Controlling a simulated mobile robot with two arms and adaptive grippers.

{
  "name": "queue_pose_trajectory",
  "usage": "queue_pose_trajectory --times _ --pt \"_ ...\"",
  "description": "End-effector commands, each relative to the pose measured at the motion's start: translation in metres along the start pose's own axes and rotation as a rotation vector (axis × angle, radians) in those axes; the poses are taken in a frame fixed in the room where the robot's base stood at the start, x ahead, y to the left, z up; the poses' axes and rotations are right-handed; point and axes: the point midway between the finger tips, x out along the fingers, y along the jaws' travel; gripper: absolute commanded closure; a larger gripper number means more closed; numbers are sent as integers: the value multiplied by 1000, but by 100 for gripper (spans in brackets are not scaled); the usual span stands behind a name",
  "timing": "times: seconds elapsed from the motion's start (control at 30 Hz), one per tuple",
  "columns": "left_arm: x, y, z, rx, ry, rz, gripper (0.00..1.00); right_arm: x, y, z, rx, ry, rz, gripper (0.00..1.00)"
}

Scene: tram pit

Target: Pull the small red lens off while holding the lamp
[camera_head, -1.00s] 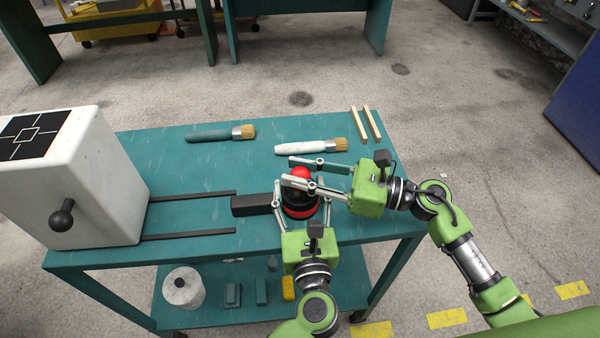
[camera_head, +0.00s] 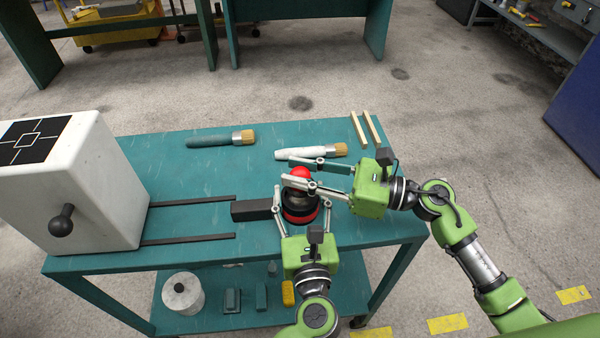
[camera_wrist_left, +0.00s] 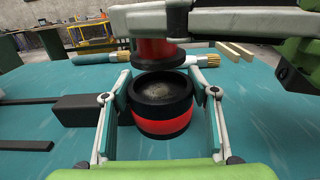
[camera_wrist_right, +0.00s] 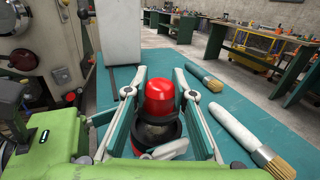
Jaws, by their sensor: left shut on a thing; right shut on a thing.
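The lamp (camera_head: 301,218) is a black round body with a red band. My left gripper (camera_head: 296,208) is shut on its sides, and it shows upright between the fingers in the left wrist view (camera_wrist_left: 162,122). Its open top shows a grey inside. The small red lens (camera_head: 301,172) is a red dome with a black lower ring. My right gripper (camera_head: 303,174) is shut on it, and the lens also shows between the fingers in the right wrist view (camera_wrist_right: 160,97). The lens sits above the lamp's open top and looks apart from it.
A dark block (camera_head: 251,210) lies left of the lamp on the teal table (camera_head: 190,172). A white box with a knob (camera_head: 90,180) stands at the left end. Two brushes (camera_head: 210,141) (camera_head: 300,153) and two wooden strips (camera_head: 365,128) lie at the back.

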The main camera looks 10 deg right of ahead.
Motion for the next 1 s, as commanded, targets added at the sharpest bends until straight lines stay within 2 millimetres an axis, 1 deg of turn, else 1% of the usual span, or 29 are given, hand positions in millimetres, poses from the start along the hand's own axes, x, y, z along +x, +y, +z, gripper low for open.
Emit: queue_pose_trajectory --times 0.23,0.73,1.0 --pt "0 0 -1 0 3 0 74 0 0 2 -1 0 0 97" --pt "0 0 -2 1 3 0 74 0 0 31 -2 0 0 97" --pt "0 0 -2 1 3 0 74 0 0 36 0 0 -1 97"
